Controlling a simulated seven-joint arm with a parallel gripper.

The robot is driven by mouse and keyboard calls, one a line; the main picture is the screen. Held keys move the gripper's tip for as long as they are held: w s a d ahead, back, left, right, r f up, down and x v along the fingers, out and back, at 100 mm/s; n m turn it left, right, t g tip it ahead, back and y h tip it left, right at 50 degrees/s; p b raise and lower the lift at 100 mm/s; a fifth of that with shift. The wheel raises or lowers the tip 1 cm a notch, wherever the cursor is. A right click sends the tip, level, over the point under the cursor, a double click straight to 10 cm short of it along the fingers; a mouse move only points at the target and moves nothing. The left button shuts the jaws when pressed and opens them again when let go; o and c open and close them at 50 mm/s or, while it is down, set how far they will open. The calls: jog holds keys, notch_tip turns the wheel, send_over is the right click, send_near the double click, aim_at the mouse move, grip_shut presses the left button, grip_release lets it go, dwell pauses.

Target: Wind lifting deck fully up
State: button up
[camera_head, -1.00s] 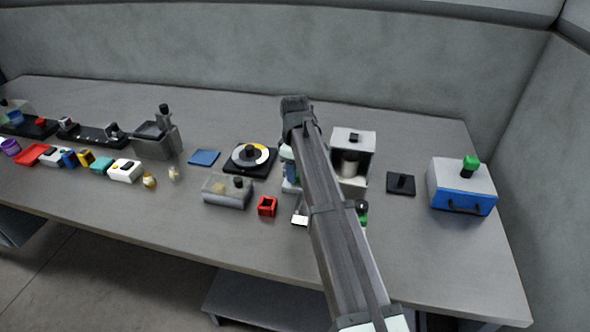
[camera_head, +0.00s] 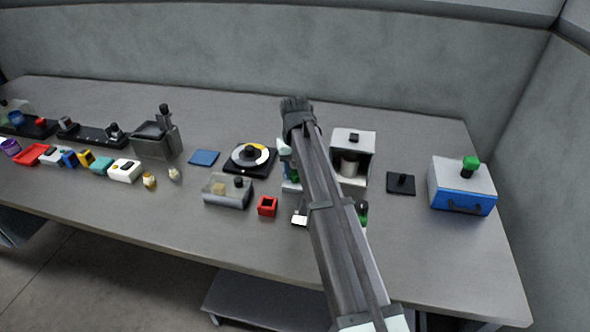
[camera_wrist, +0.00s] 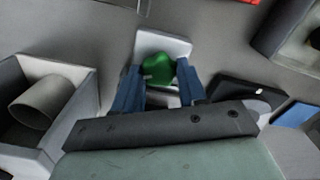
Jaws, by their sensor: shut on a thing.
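In the wrist view my gripper (camera_wrist: 158,90) has its two blue fingers on either side of a green knob (camera_wrist: 158,68) and is shut on it. The knob sits in front of a pale upright plate (camera_wrist: 162,43), part of a small device. In the head view this pale device (camera_head: 284,150) shows only in part, just left of my arm, with a bit of green. My arm hides the rest of it and my fingers. I cannot tell the height of the lifting deck.
An open pale box (camera_head: 352,140) with a cylinder inside stands right of the device; it also shows in the wrist view (camera_wrist: 78,108). A black-based turntable (camera_head: 262,172) is on the left.

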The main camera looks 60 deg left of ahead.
jog(key=m, duration=0.4)
jog(key=shift+m, duration=0.3)
jog(key=m, duration=0.3)
jog(key=shift+m, duration=0.4)
jog(key=m, duration=1.2)
jog(key=shift+m, duration=0.3)
jog(key=m, duration=0.3)
jog(key=shift+m, duration=0.4)
jog(key=m, duration=0.8)
jog(key=shift+m, duration=0.4)
